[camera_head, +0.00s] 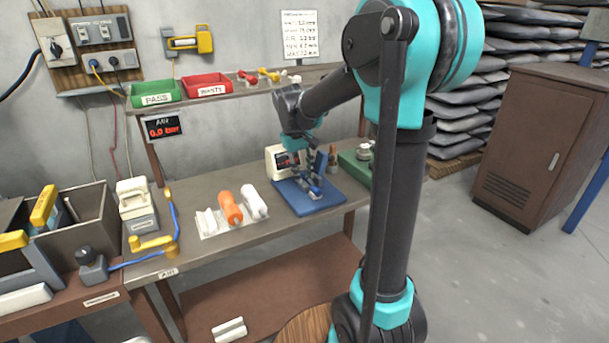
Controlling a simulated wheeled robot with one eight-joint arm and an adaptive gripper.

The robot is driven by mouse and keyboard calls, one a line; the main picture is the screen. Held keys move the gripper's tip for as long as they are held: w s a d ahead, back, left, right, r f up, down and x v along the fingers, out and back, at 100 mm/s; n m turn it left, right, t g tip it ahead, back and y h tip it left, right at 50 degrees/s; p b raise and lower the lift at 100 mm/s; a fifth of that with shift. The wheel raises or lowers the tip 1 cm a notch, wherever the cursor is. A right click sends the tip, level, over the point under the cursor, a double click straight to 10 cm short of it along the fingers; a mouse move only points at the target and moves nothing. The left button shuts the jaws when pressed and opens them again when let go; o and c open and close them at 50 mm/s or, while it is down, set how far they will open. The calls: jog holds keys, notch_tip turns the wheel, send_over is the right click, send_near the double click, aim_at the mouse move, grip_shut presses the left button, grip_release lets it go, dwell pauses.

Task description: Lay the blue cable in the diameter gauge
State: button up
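A thin blue line (175,222), like a cable or hose, runs along the left end of the workbench past yellow fittings toward a grey block. I cannot tell if it is the task's blue cable. A blue base plate (328,201) with a small grey and blue device on it lies at the middle right of the bench. A beige box with a dark display (274,161) stands behind it; I cannot tell which one is the diameter gauge. My gripper (313,172) points down over the plate, close to the device. Its fingers are small and blend with it, so its hold is unclear.
A white tray (206,235) with white and orange spools lies left of the plate. A green block (355,166) stands to the right. A shelf (226,92) with green and red bins runs behind. Grey boxes (96,222) stand at the left. Bare bench lies in front.

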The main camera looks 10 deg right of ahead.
notch_tip(320, 180, up, 11)
jog(key=a, duration=0.2)
jog(key=shift+s, duration=0.35)
